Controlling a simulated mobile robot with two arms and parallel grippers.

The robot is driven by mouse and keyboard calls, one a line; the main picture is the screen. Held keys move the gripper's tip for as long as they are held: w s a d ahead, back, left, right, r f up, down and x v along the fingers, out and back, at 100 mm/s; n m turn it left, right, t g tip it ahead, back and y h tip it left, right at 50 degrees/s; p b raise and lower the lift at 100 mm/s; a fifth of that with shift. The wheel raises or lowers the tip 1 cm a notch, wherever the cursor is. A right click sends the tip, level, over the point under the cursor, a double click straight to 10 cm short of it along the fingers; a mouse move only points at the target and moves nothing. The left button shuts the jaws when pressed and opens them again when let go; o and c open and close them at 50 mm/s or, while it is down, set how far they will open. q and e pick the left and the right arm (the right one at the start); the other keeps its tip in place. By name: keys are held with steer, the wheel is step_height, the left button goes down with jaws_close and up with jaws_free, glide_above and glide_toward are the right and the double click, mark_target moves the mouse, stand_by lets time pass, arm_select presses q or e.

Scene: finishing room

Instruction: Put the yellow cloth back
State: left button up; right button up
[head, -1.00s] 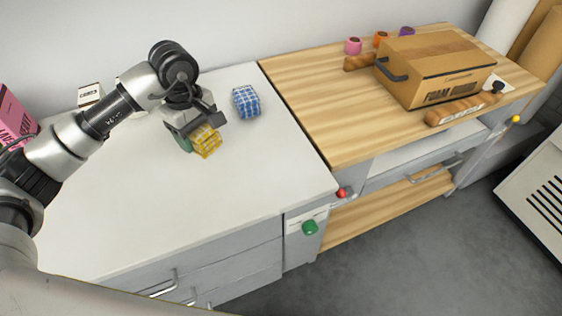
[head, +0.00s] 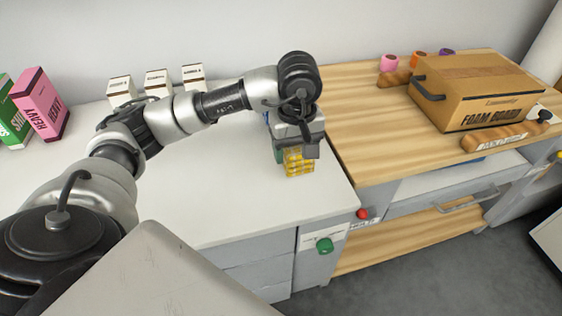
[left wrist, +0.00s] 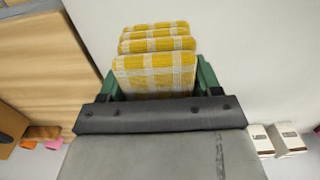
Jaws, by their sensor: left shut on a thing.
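The yellow cloth (head: 298,162) is a folded yellow and white checked bundle above the right part of the white counter (head: 225,210). My left gripper (head: 297,150) is shut on it from above. In the left wrist view the yellow cloth (left wrist: 155,62) sits between the green fingers, its folds facing the camera. I cannot tell whether it touches the counter. A blue checked cloth (head: 267,118) is almost wholly hidden behind my left gripper; only a sliver shows. My right gripper is not in view.
Small white boxes (head: 158,83) and pink (head: 42,105) and green (head: 16,110) boxes stand at the counter's back left. The counter's middle is clear.

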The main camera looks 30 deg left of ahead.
arm_select(q)
glide_above(279, 172)
step_height(279, 172, down, 3)
steer(key=shift+r, duration=0.15)
steer(key=shift+f, duration=1.95)
steer(key=shift+f, duration=0.15)
steer(key=o, duration=0.9)
step_height(279, 172, up, 12)
steer(key=shift+r, duration=0.2)
